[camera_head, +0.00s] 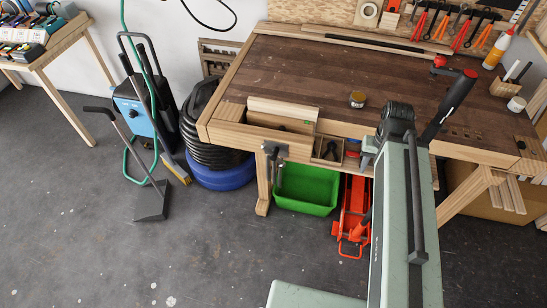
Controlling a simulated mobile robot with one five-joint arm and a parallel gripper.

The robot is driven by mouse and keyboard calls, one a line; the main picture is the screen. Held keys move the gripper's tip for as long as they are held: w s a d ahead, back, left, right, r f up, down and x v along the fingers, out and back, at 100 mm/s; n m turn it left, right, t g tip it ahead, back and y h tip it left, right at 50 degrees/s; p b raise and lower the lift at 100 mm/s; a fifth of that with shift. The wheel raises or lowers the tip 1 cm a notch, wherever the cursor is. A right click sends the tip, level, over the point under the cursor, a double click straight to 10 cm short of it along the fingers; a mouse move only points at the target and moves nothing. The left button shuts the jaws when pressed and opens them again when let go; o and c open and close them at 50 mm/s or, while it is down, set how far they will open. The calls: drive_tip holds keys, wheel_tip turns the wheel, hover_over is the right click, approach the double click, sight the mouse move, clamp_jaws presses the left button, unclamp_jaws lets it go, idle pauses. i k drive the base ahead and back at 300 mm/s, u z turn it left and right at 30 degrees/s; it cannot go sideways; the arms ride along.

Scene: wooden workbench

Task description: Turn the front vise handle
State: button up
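The front vise (281,150) is at the left front of the wooden workbench (235,95). It has a pale wooden jaw and a dark metal screw mount. Its handle (279,175) is a thin metal bar that appears to hang roughly upright below the mount, in front of the green bin. My grey-green arm rises from the lower right, with its dark joint over the bench front, right of the vise. My gripper cannot be made out; the arm links may hide it. Nothing of mine touches the handle.
A green bin (308,190) and a red jack (353,215) stand under the bench. A small jar (357,99) sits on top. A black hose coil (205,125), a blue machine (140,115) and a dustpan (151,202) stand left. The floor before the vise is clear.

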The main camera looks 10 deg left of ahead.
sight(274, 153)
drive_tip(key=k, duration=0.5)
drive_tip(key=u, duration=3.5)
drive_tip(key=k, duration=0.6)
